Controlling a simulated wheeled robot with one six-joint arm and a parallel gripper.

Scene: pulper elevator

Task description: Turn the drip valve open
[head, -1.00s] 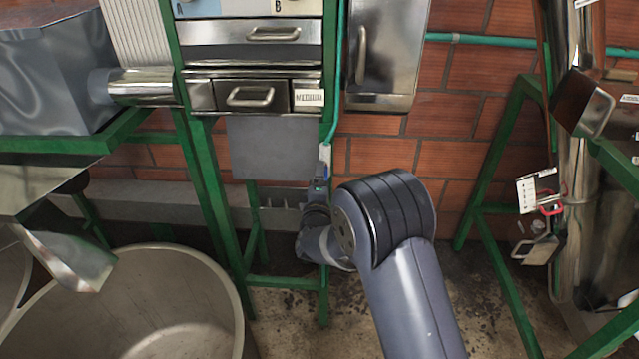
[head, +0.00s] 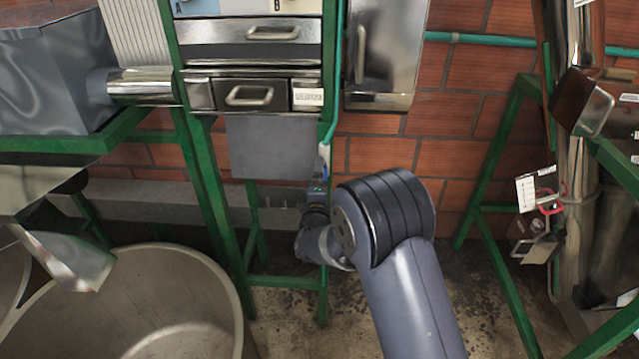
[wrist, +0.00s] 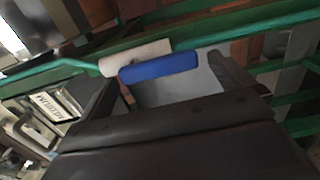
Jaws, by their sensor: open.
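The drip valve has a blue handle (wrist: 158,68) and a pale body (wrist: 135,56) at the end of a green pipe, in the wrist view. In the head view its pale part (head: 324,152) shows below the green pipe, under the machine; its handle there is too small to make out clearly beside my gripper (head: 317,180). In the wrist view my gripper (wrist: 166,76) is open. The blue handle appears across the gap between its two dark fingers. I cannot tell whether either finger touches it.
The green frame leg (head: 323,260) stands just below the valve. A drawer (head: 249,96) and a grey panel (head: 270,148) are above and left. A large round tub (head: 236,290) is at lower left. A brick wall (head: 375,155) is behind.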

